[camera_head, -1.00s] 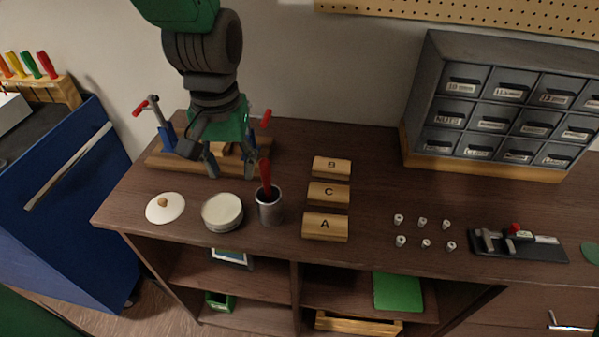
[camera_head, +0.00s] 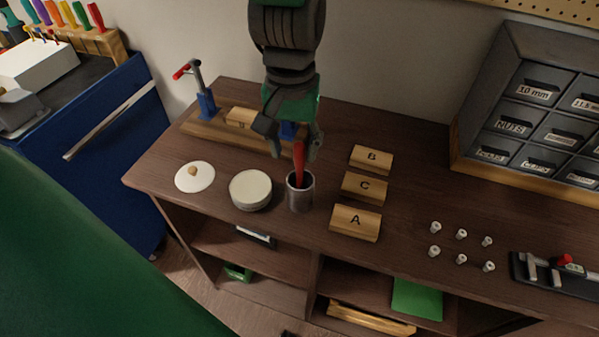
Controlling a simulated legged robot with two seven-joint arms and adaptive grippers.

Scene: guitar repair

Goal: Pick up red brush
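The red brush (camera_head: 299,160) stands upright in a dark metal cup (camera_head: 300,195) on the brown wooden bench, with its red handle sticking up. My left gripper (camera_head: 294,150) points down from above, its fingers apart, with the brush handle's upper end between or just in front of them. I cannot tell whether a finger touches the handle. The brush's lower end is hidden in the cup. My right gripper is not in view.
A round white tin (camera_head: 250,190) and a white lid (camera_head: 194,176) stand left of the cup. Wooden blocks marked B, C and A (camera_head: 355,222) stand to its right. A clamp fixture (camera_head: 206,105) is behind. Several small white pieces (camera_head: 461,234) lie farther right.

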